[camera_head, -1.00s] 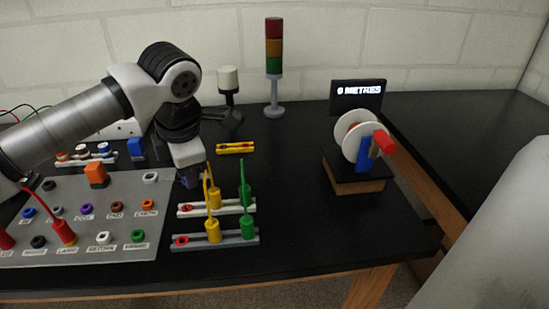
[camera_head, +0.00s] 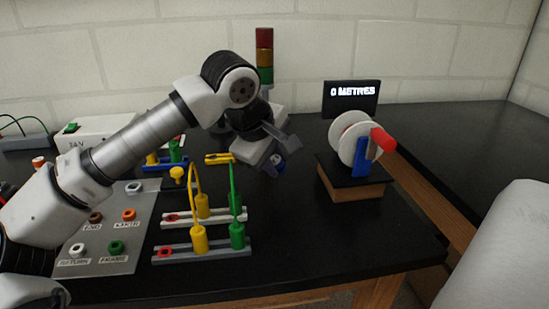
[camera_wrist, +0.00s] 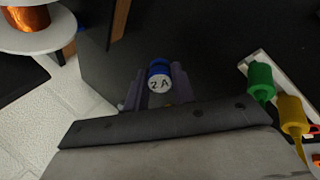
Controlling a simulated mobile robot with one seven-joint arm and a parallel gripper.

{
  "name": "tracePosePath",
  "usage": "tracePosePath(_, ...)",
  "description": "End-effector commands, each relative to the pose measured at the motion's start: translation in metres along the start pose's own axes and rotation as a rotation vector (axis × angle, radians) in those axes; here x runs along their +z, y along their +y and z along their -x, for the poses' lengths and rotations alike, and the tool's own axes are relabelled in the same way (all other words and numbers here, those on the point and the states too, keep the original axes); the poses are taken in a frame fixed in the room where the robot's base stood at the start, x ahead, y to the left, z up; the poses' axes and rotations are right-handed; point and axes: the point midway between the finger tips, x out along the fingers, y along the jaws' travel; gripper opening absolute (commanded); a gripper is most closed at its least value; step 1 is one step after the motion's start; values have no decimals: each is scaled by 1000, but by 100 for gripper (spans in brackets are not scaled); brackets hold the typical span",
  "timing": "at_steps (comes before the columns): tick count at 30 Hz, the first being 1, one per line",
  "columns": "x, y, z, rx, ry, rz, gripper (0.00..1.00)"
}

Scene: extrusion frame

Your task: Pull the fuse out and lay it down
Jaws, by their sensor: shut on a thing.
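The fuse (camera_wrist: 159,84) is a short blue cylinder with a white end marked "2 A". In the wrist view it sits between the two dark fingers of my gripper (camera_wrist: 158,90), which is shut on it. In the head view my gripper (camera_head: 277,163) hangs over the black bench, right of the terminal strips, with a small blue part of the fuse showing at its tip. It appears raised above the bench, apart from other things. The fuse's lower part is hidden in the wrist view.
Grey and white strips (camera_head: 203,252) carry yellow (camera_head: 199,240) and green (camera_head: 237,235) plugs with upright looping leads. A socket panel (camera_head: 122,264) lies left. A cable reel (camera_head: 352,140) on a wooden-sided base stands right, before a display (camera_head: 350,99). Bare bench (camera_head: 310,225) lies between.

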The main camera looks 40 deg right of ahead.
Motion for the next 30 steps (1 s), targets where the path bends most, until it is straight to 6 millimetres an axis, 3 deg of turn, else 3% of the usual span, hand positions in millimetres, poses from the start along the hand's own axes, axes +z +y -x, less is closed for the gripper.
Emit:
tracePosePath(12,0,-20,-35,0,0,1,0)
tracePosePath(23,0,-22,-37,0,0,2,0)
tracePosePath(24,0,-22,-37,0,0,2,28)
tracePosePath(30,0,-22,-37,-1,0,2,50)
